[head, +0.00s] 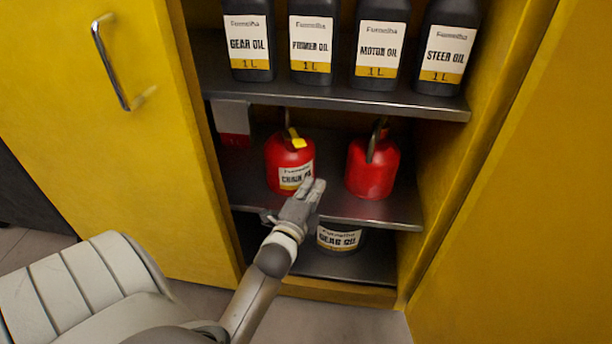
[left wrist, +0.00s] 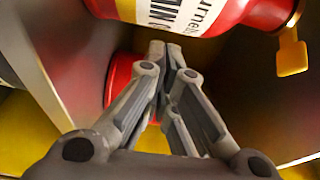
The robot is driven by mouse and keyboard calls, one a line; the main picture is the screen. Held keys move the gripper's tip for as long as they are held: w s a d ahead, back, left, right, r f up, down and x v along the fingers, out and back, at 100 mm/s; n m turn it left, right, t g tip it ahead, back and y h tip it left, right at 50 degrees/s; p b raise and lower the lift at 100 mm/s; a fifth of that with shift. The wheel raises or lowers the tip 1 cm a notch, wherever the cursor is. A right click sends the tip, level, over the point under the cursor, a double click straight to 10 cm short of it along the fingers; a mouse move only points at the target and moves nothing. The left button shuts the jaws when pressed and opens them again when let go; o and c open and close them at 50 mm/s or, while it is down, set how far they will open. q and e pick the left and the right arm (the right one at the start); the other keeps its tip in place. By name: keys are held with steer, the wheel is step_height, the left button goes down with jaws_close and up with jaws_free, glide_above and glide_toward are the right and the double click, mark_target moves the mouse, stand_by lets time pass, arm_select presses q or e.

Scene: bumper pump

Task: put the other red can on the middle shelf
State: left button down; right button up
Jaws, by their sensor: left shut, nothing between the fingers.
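A red can with a yellow cap and a "Chain oil" label (head: 289,163) stands upright on the left part of the middle shelf (head: 390,212). A second red can (head: 373,168), with no label showing, stands upright to its right with a gap between. My left gripper (head: 312,192) is shut and empty at the front edge of the middle shelf, just in front of the labelled can's lower right. In the left wrist view the closed fingers (left wrist: 172,50) point in below a large labelled red can (left wrist: 245,12). I cannot tell whether they touch it. My right gripper is out of view.
Several dark oil bottles (head: 312,40) stand on the top shelf (head: 345,97). A can labelled "Gear oil" (head: 339,237) is on the bottom shelf (head: 360,268). Yellow cabinet doors flank the opening: the left one (head: 170,170) has a metal handle (head: 110,62).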

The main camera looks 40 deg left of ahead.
arm_select(q)
steer(key=shift+v, duration=2.6)
